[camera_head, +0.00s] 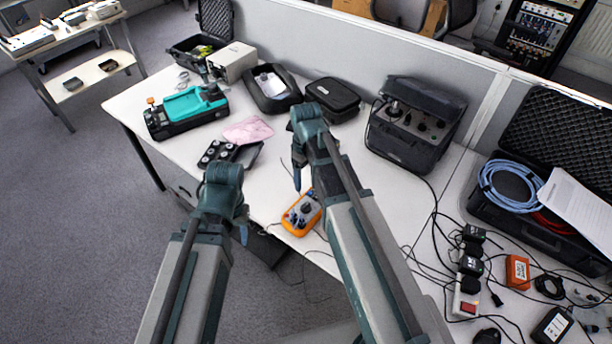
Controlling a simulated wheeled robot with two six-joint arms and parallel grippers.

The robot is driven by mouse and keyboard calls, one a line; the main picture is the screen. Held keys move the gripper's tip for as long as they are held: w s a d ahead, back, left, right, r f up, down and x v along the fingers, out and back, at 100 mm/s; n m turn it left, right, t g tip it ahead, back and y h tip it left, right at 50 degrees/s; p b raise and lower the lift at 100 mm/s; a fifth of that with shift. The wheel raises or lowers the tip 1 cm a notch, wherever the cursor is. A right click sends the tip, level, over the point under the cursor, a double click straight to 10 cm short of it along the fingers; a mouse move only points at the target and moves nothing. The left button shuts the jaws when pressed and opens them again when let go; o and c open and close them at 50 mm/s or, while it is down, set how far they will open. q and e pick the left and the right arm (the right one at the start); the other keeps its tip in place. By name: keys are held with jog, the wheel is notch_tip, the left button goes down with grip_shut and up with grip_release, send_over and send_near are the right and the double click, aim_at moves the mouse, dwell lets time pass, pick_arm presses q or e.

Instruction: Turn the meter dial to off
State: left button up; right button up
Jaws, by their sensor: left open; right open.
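The meter (291,226) is a small orange handheld instrument lying on the white table near its front edge. Its dark dial (306,208) shows on its face, but the setting is too small to read. My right gripper (297,180) points down above the table, just behind the meter and apart from it. It is open and empty. My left gripper (244,235) hangs at the table's front edge, left of the meter. It is open, mostly hidden behind its own wrist, and touches nothing I can see.
A teal and black device (188,106), a pink cloth (248,131) and a black tray with round pieces (217,152) lie to the left. A black control box (412,125) stands behind right. Cables and a power strip (466,298) clutter the right side.

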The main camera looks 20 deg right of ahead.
aim_at(307, 204)
jog(key=m, duration=1.8)
jog(key=shift+w+d, duration=0.15)
jog(key=shift+f, duration=0.1)
notch_tip(307, 204, down, 14)
jog(key=b, duration=1.3)
jog(key=shift+r+b, duration=0.2)
jog(key=shift+b, duration=0.2)
jog(key=shift+r, duration=0.1)
jog(key=shift+c, duration=0.2)
grip_shut()
